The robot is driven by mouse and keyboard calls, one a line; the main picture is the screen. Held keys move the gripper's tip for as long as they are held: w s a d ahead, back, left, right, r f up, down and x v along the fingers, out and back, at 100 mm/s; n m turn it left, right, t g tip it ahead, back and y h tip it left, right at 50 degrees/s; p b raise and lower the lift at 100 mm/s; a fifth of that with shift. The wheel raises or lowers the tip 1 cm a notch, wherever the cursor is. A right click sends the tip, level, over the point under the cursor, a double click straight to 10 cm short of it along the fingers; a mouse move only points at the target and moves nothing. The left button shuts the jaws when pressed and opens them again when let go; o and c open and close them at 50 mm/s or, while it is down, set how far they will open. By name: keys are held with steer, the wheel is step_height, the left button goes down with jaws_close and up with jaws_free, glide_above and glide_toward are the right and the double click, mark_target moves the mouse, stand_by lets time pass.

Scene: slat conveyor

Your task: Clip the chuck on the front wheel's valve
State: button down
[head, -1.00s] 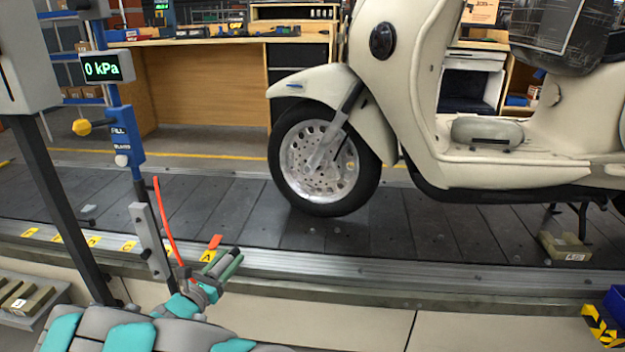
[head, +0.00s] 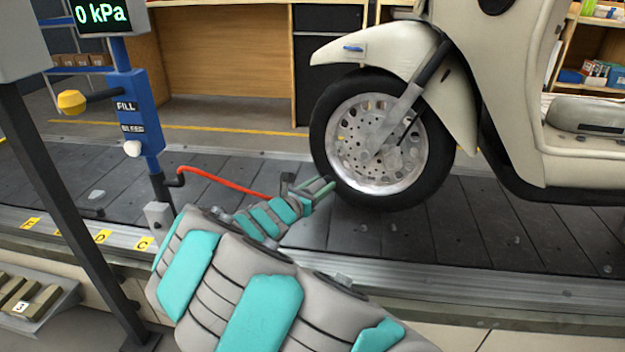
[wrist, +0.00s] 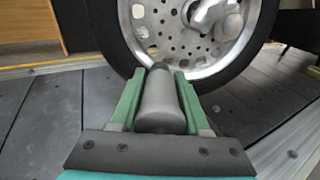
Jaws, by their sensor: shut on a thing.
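The scooter's front wheel (head: 372,150) stands on the slat conveyor, with a black tyre, silver rim and drilled brake disc. My gripper (head: 322,187) is at the lower left of the tyre in the head view. In the wrist view my gripper's green fingers (wrist: 158,95) are shut on a grey cylindrical chuck (wrist: 160,103). The chuck's dark tip points at the wheel's rim (wrist: 205,68) and overlaps its lower left edge in the picture. I cannot tell whether it touches. The valve cannot be made out; the chuck's tip may cover it. A red hose (head: 225,182) runs from the post to my gripper.
A blue inflator post (head: 135,110) with FILL and BLEED labels, a yellow knob (head: 71,102) and a display (head: 102,14) reading 0 kPa stands at left. A dark upright (head: 50,180) is beside it. The conveyor slats (head: 240,160) between post and wheel are otherwise clear.

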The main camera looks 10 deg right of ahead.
step_height(320, 180, up, 3)
steer(key=w+a+n+t+y+b, duration=0.1)
steer(key=w+y+b, duration=0.1)
glide_toward(335, 155)
steer(key=shift+b+x, duration=0.3)
steer(key=shift+x, duration=1.9)
steer(key=shift+w+d, duration=0.1)
steer(key=shift+w, duration=0.2)
steer(key=shift+x, duration=0.8)
steer(key=shift+c, duration=1.5)
jaws_free()
steer(key=shift+s, duration=0.1)
